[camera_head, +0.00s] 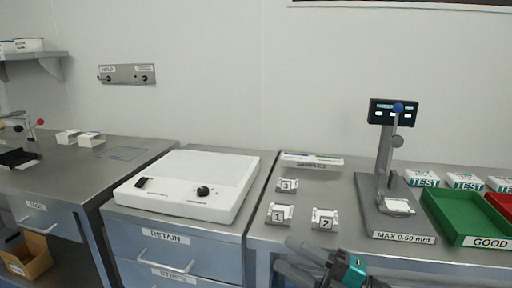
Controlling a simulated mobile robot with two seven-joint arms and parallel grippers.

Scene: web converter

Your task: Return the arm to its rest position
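My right gripper (284,255) comes in at the bottom, right of centre, with dark grey fingers and a teal patch on the wrist. Its two fingers point left and stand apart with a gap between them, and I see nothing held there. It shows in front of the edge of the right-hand steel bench (345,190), below the small holders numbered 1 (279,214) and 2 (324,219). The rest of the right arm is cut off by the lower edge. My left gripper is not in view.
A gauge stand (384,185) carries a display and a white piece on its base. Right of it are a green GOOD tray (453,217), a red tray (498,203) and TEST boxes (423,178). A white flat unit (190,184) tops the RETAIN drawers (166,236).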

